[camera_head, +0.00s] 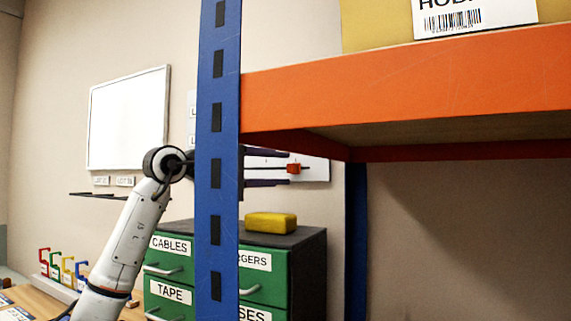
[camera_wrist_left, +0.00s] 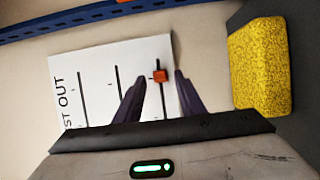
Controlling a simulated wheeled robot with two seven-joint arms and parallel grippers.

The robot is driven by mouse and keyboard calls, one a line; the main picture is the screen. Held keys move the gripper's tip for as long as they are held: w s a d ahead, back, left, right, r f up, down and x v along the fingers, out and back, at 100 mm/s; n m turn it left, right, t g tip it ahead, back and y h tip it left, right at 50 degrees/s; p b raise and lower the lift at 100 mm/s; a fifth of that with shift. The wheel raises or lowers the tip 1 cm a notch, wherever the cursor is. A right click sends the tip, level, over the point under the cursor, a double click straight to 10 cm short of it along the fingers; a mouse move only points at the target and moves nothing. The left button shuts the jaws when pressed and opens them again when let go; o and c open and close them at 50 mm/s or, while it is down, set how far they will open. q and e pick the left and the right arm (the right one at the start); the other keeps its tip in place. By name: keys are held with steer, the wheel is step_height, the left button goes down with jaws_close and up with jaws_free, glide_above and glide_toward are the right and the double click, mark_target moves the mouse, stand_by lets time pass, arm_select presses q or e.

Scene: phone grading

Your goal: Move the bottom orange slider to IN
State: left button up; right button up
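The orange slider (camera_head: 294,169) is on a white wall panel (camera_head: 318,170), partly hidden behind the blue post. In the left wrist view, the orange slider (camera_wrist_left: 160,76) sits on the slot nearest the yellow block, near that slot's upper end in the picture. The panel (camera_wrist_left: 100,62) there shows other dark slots and the word OUT; no IN label is readable. My left gripper (camera_head: 288,168) reaches behind the post, with its dark fingers above and below the slider. In the wrist view, my left gripper (camera_wrist_left: 160,75) is open, fingers apart on either side of the slider; contact cannot be told.
A blue post (camera_head: 218,200) and an orange shelf beam (camera_head: 400,88) stand in front of my left arm. A yellow block (camera_head: 270,223) lies on the green drawer cabinet (camera_head: 264,278) below the panel; it also shows in the wrist view (camera_wrist_left: 258,65). A whiteboard (camera_head: 128,118) hangs left.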

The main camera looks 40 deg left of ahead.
mark_target(293, 169)
arm_select(q)
steer(key=shift+w, duration=1)
steer(key=shift+w+d, duration=0.1)
steer(key=shift+w, duration=0.15)
arm_select(e)
steer(key=shift+w+r, duration=0.2)
steer(key=shift+w, duration=0.25)
arm_select(q)
jaws_close()
arm_select(e)
steer(key=shift+s, duration=0.1)
arm_select(q)
steer(key=shift+p, duration=0.3)
arm_select(e)
steer(key=shift+a+r, duration=0.1)
steer(key=shift+r, duration=0.05)
